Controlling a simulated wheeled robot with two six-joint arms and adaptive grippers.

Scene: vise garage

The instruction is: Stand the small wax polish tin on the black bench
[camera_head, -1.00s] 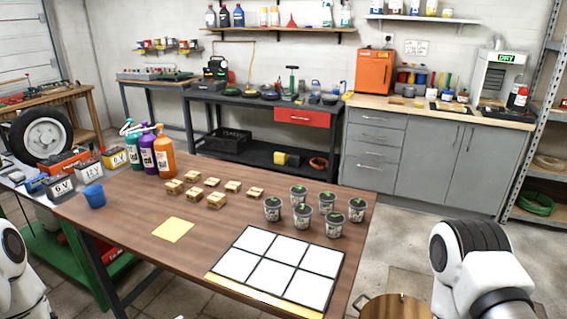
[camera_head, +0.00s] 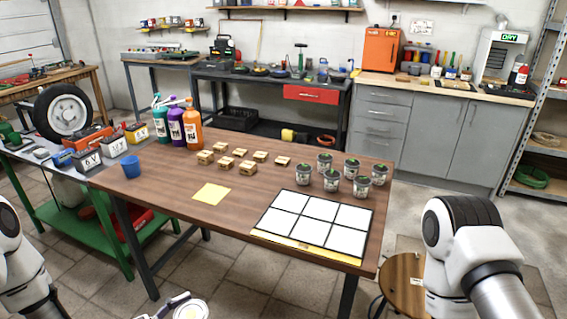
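The black bench (camera_head: 262,77) stands against the back wall, with a red drawer (camera_head: 311,94) at its right. Its top holds several small round dark items, a green-handled tool and bottles. The frame cuts both off; I cannot tell whether the disc is the wax polish tin or is held. My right arm is at the lower right; its gripper is out of view.
A brown table (camera_head: 164,183) stands between me and the bench, with bottles, wooden blocks, lidded pots and a white grid board (camera_head: 313,222). A round stool (camera_head: 403,280) is at its right. A green cart (camera_head: 62,222) is at left. Floor shows to the right.

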